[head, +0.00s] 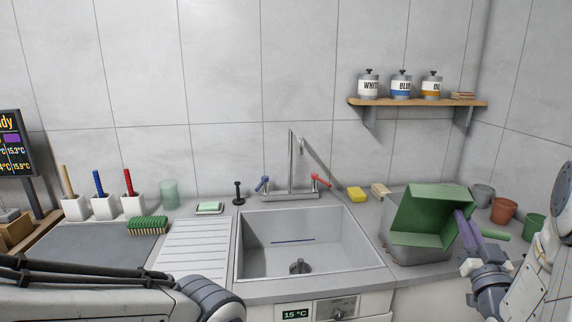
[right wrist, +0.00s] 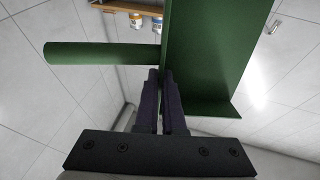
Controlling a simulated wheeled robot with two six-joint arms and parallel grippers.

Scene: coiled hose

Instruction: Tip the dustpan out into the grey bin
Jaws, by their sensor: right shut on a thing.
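The green dustpan (head: 432,208) is tilted steeply over the grey bin (head: 412,254), hiding much of the bin's top. The bin stands on the counter just right of the sink. My right gripper (head: 466,226) is shut on the dustpan beside its handle (head: 495,236). In the right wrist view, the purple fingers (right wrist: 160,78) meet at the dustpan (right wrist: 205,60), with the round green handle (right wrist: 100,53) sticking out to the left. I see no debris on the dustpan, and the bin's inside is hidden. My left arm shows at lower left, but its gripper is out of view.
Several pots, one terracotta (head: 503,210), stand right of the bin, near my right arm. A shelf (head: 415,102) with jars hangs above.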

